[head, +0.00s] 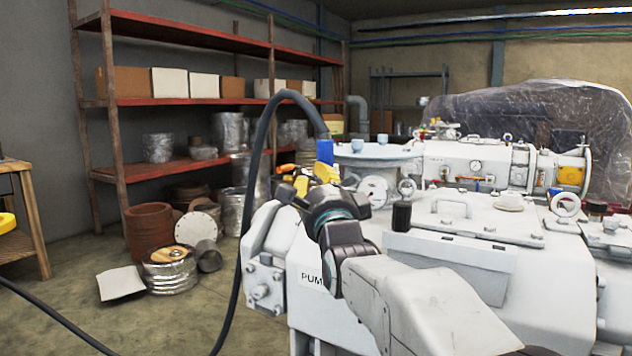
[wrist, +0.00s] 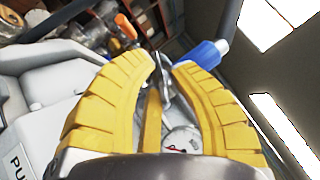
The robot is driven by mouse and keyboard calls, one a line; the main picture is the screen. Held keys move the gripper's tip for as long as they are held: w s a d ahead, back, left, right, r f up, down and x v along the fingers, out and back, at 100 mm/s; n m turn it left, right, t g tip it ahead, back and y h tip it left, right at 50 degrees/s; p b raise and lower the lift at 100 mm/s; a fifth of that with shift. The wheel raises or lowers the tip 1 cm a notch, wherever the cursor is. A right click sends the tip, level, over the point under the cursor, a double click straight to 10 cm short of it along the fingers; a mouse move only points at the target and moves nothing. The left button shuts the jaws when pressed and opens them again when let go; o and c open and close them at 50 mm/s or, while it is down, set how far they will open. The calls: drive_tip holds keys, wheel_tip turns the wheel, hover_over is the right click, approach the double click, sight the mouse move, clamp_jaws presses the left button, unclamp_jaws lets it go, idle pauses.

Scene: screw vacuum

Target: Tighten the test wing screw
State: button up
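In the wrist view, the yellow fingers of my gripper (wrist: 165,66) curve toward each other, with a gap between their tips. A small grey metal piece (wrist: 164,84), possibly the test wing screw, shows in that gap. I cannot make out its wings or whether a finger touches it. In the head view, my gripper (head: 308,181) is at the left end of the white pump, just below the blue hose fitting (head: 325,151). The screw cannot be told apart there, with my arm and gripper in front. The blue fitting also shows beyond the right fingertip in the wrist view (wrist: 206,53).
A black hose (head: 258,145) arches from the blue fitting down to the floor. An orange handle (wrist: 126,27) is near the left finger. Gauges, including a round one (head: 373,190), stand on the pump right of my gripper. Red shelves (head: 190,103) line the left wall.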

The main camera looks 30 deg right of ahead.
drive_tip(key=o, duration=0.4)
drive_tip(key=shift+s+a+r, duration=0.1)
drive_tip(key=shift+r, duration=0.2)
drive_tip(key=shift+f, duration=0.15)
drive_tip(key=v, duration=1.2)
